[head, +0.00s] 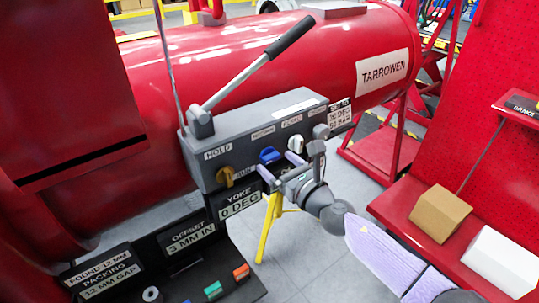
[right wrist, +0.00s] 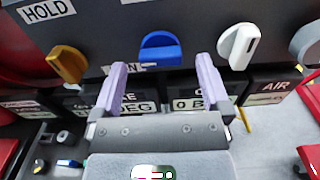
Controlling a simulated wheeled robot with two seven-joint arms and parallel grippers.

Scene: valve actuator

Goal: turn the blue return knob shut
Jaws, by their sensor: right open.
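The blue knob (head: 269,155) sits on the front of the grey valve box (head: 262,118), between a yellow knob (head: 226,176) and a white knob (head: 295,144). In the right wrist view, the blue knob (right wrist: 160,47) has its grip bar lying about level across the picture. My right gripper (head: 279,167) is open in front of and slightly below it. In the right wrist view the two pale purple fingers (right wrist: 162,66) point toward the blue knob, one on each side, with nothing between them. I cannot tell whether either finger touches it. My left gripper is not in view.
A long lever (head: 245,75) rises from the box's left end. The red tank (head: 290,50) lies behind. Label plates and small coloured parts lie on a dark panel (head: 190,262) below. A red shelf with a cardboard-coloured block (head: 440,212) and a white block (head: 503,260) is at right.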

